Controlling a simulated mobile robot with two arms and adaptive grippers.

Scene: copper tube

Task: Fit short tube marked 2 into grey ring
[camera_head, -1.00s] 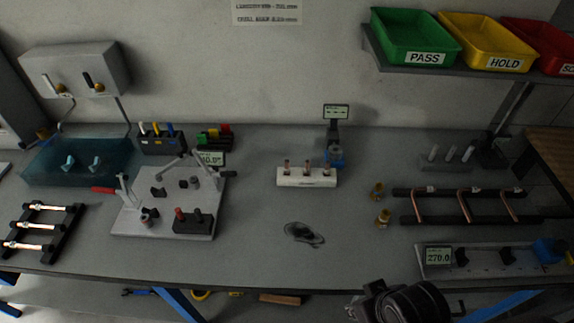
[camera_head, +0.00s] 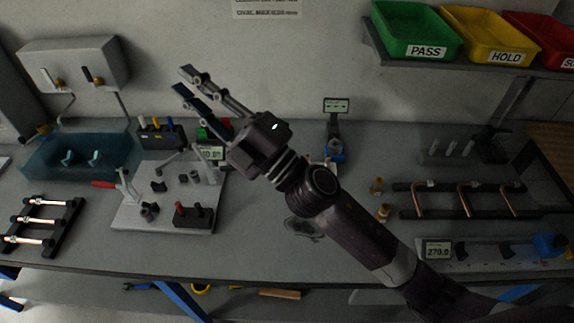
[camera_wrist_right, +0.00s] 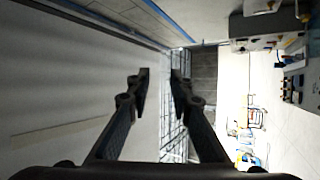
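Several short copper tubes with white marks lie across a black rack (camera_head: 66,231) at the far left; one short tube (camera_head: 33,220) is in the middle. Their marks are too small to read. A round dark grey ring-like part (camera_head: 149,211) stands on the pale fixture plate (camera_head: 130,225); I cannot tell surely that it is the grey ring. My right gripper (camera_head: 182,80) is raised over the bench, its fingers apart and empty, pointing up-left in the head view. Its parted fingers also show in the wrist view (camera_wrist_right: 160,76). My left gripper is not in view.
A teal tray (camera_head: 60,175) stands at the back left. Bent copper tubes lie on a black rack (camera_head: 510,209) at the right. A gauge with a display (camera_head: 437,250) is at the front right.

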